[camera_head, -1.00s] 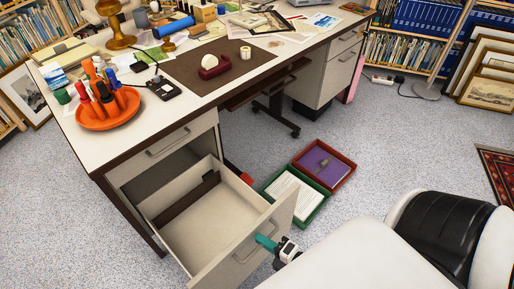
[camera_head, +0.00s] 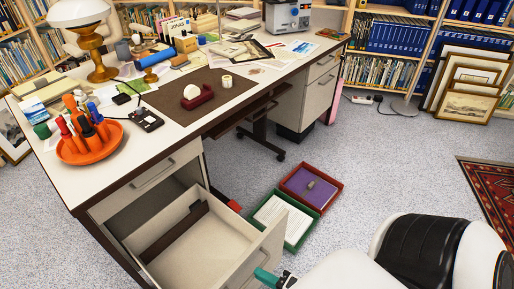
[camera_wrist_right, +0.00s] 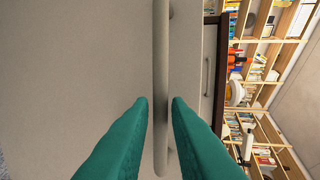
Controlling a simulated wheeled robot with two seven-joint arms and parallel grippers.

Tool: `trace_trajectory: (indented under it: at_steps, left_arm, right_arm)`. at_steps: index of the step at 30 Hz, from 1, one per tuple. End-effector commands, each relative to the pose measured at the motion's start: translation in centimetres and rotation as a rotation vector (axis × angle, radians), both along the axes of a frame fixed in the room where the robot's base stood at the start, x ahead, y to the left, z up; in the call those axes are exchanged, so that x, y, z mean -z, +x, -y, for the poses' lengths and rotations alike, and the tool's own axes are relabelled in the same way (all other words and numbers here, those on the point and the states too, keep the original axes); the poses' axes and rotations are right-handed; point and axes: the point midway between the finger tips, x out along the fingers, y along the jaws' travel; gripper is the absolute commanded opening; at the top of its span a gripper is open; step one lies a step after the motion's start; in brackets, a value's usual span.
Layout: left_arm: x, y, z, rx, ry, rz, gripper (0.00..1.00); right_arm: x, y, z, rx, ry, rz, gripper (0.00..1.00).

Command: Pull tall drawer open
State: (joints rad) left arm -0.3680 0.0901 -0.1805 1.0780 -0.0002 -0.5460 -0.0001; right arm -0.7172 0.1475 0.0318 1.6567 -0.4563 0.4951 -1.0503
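The tall drawer (camera_head: 190,250) is the lower grey drawer of the desk's near pedestal, and it stands pulled well out. Its empty inside shows in the head view. In the right wrist view its front (camera_wrist_right: 75,80) fills the left and middle, with the long bar handle (camera_wrist_right: 161,60) running top to bottom. My right gripper (camera_wrist_right: 160,100) has its teal fingers a little apart, with the handle showing in the gap and slivers of space beside it. In the head view the right gripper (camera_head: 268,278) is at the bottom edge, just outside the drawer front. My left gripper is not in view.
The upper drawer (camera_head: 152,177) is shut. Green (camera_head: 293,234) and red (camera_head: 327,200) paper trays lie on the floor right of the drawer. The desk top (camera_head: 190,112) holds many small objects.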

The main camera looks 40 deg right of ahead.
Motion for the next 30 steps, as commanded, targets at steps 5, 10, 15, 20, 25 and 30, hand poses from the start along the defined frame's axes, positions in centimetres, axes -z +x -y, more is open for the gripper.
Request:
trace_trajectory:
  at_steps: [5,10,15,20,25,30]
  left_arm:
    - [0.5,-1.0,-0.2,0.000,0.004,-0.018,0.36]
    - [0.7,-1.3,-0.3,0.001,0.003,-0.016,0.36]
    - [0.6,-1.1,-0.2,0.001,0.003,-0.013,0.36]
    - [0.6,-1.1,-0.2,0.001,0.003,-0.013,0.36]
    - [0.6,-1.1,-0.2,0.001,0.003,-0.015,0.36]
    - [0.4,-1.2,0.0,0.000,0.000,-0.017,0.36]
  right_arm:
    - [-0.6,-2.9,0.8,0.001,0.000,-0.002,0.16]
    - [-0.9,-4.3,1.1,0.000,0.001,0.000,0.16]
    - [-1.0,-4.5,1.2,0.000,0.000,0.000,0.16]
    - [-0.9,-4.5,1.2,0.000,0.000,0.000,0.16]
    - [-0.9,-4.5,1.2,0.000,0.000,0.000,0.16]
    - [-0.6,-4.5,1.2,0.011,0.015,-0.018,0.16]
